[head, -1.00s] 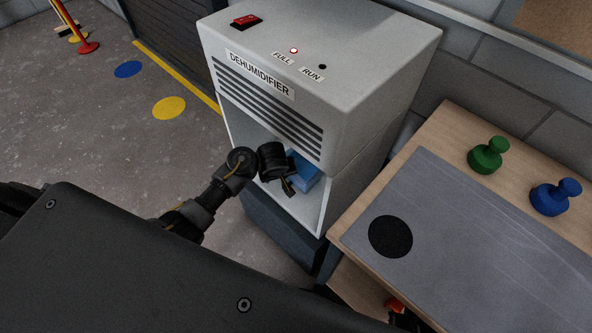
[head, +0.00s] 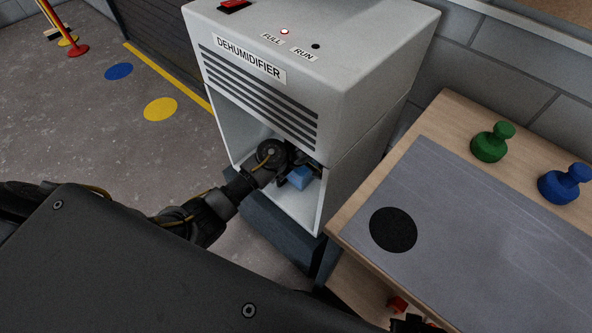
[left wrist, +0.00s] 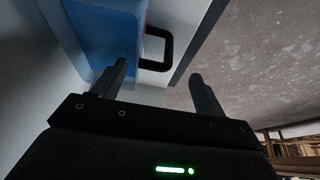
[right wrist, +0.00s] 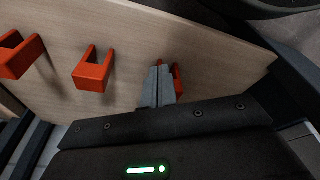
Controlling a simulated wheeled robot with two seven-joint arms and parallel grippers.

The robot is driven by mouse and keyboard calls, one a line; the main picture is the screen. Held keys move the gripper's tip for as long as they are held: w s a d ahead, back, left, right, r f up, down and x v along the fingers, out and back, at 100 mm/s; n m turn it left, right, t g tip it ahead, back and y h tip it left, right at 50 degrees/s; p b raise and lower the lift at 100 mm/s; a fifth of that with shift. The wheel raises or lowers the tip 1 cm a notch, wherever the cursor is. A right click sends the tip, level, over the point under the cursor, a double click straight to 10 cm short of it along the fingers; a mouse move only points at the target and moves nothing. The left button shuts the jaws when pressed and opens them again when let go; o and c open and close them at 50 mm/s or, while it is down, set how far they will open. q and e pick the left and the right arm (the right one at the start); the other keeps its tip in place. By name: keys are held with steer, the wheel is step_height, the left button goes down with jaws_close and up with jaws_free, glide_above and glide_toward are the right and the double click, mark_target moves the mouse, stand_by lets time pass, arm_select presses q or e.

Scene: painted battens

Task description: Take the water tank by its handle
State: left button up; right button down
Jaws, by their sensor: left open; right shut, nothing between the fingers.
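The blue water tank (head: 300,178) sits in the open lower bay of the grey dehumidifier (head: 350,95), largely hidden by my left arm. In the left wrist view the tank (left wrist: 108,35) is at upper left. Its black loop handle (left wrist: 168,50) sticks out from its side, with a bit of red beside it. My left gripper (left wrist: 160,82) is open and empty. In that picture the handle appears just beyond the space between its fingertips, apart from them. My right gripper (right wrist: 158,86) is shut and empty, close to a wooden panel.
Orange-red brackets (right wrist: 93,70) stick out from the wooden panel (right wrist: 130,45), one right behind my right fingers. The bay's walls (head: 318,200) stand close around my left gripper. A wooden table (head: 450,120) with green (head: 492,142) and blue (head: 565,184) knobbed pieces is at right.

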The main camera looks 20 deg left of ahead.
arm_select(q)
steer(key=shift+b+x, duration=0.35)
steer(key=shift+x, duration=0.95)
steer(key=x, duration=0.1)
steer(key=b+x, duration=0.1)
steer(key=x, duration=0.2)
steer(key=shift+w+d+f+b, duration=0.25)
steer(key=shift+w+f+b, duration=0.05)
steer(key=shift+w+f, duration=0.05)
steer(key=shift+a+f, duration=0.1)
steer(key=shift+f, duration=0.05)
arm_select(e)
steer(key=r, duration=0.5)
steer(key=shift+w, duration=0.35)
arm_select(q)
steer(key=shift+c, duration=0.2)
steer(key=c, duration=1.5)
steer(key=shift+w, duration=0.15)
jaws_close()
